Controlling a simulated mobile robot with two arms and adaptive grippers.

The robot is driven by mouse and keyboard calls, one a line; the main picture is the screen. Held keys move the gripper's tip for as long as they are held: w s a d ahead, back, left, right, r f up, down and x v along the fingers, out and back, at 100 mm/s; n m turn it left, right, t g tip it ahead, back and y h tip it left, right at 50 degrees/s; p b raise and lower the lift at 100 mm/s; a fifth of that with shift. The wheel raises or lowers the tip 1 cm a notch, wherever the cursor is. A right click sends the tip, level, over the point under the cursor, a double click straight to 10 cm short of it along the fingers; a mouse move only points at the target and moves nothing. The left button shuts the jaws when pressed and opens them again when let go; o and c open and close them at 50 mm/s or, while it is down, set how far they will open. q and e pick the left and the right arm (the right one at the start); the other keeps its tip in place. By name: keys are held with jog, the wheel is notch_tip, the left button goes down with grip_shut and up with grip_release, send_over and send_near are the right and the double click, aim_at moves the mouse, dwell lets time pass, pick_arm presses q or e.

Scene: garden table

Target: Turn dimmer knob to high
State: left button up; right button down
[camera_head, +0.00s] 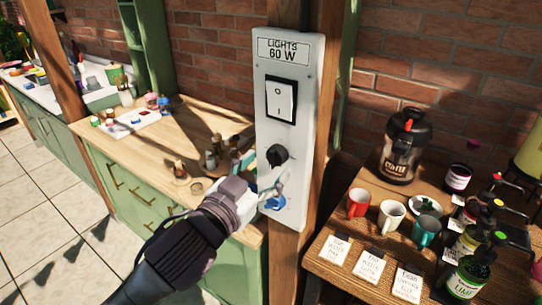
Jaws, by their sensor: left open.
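A white control panel (302,62) labelled "LIGHTS 60 W" is fixed upright on a wooden post. The dimmer knob (277,155) is black and round and sits below a black-and-white rocker switch (281,99). My left gripper (264,172) comes in from the lower left with its teal fingers spread apart. Its fingertips are just below and left of the knob, and nothing shows between them. I cannot tell whether a finger touches the panel. A small blue part (275,203) low on the panel is partly covered by the gripper.
A wooden counter (205,120) with small bottles and a white tray is behind the arm at left. At right, a wooden table (345,265) holds mugs, a coffee dispenser (406,146), syrup bottles and cards. Tiled floor is open at lower left.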

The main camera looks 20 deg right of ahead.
aim_at(275, 157)
pick_arm(q)
jog(key=shift+x, duration=1.35)
jog(key=c, duration=1.1)
